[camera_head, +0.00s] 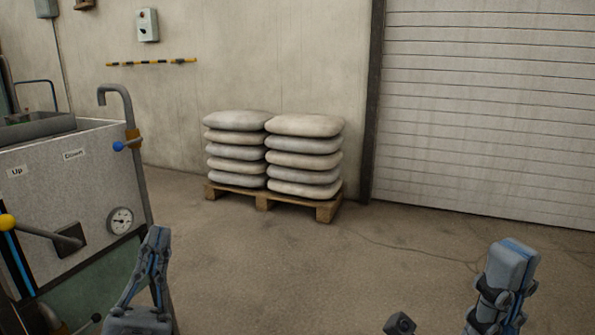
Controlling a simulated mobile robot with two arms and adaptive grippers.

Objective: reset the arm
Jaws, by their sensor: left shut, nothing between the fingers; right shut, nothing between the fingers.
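My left gripper (157,240) is at the lower left of the head view, pointing up, in front of the grey machine. Its fingers come together at the tips; it is shut and empty. My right gripper (514,264) is at the lower right, pointing up over bare floor. Its fingers are together and it holds nothing. Both grippers are apart from everything around them in the picture. Most of both arms is out of view. No ladle shows.
A grey machine (80,180) with a gauge (120,221), a blue-knobbed lever (119,146) and a yellow-knobbed lever (8,221) stands at the left. Stacked sacks (305,142) rest on a wooden pallet (325,212) by the wall. A shutter door (490,110) is at right. The middle floor is clear.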

